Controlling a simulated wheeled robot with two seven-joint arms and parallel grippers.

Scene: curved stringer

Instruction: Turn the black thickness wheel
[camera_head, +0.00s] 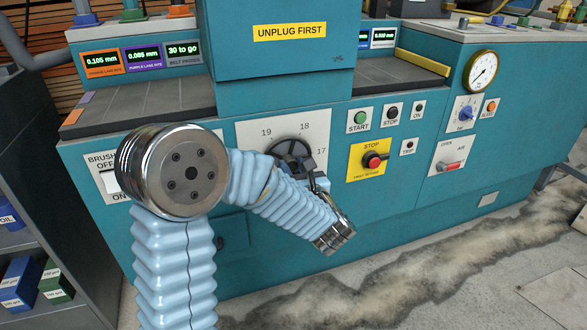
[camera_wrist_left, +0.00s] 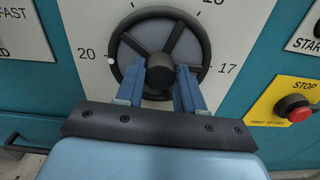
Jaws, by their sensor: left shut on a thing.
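The black thickness wheel (camera_wrist_left: 146,27) is a spoked handwheel on a pale dial plate with numbers around it, on the teal machine front. It also shows in the head view (camera_head: 287,146), partly hidden by my left arm. In the left wrist view the white mark on its rim is at the left, near the 20. My left gripper (camera_wrist_left: 160,75) is at the wheel's centre, its two blue fingers on either side of the black hub and shut on it. It also shows in the head view (camera_head: 308,180). My right gripper is in neither view.
A red stop button (camera_head: 373,160) on a yellow plate is close to the right of the wheel. A green start button (camera_head: 360,117) is above it. A brush switch (camera_head: 112,181) is at the left, partly behind my arm. A grey shelf (camera_head: 40,150) stands at far left.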

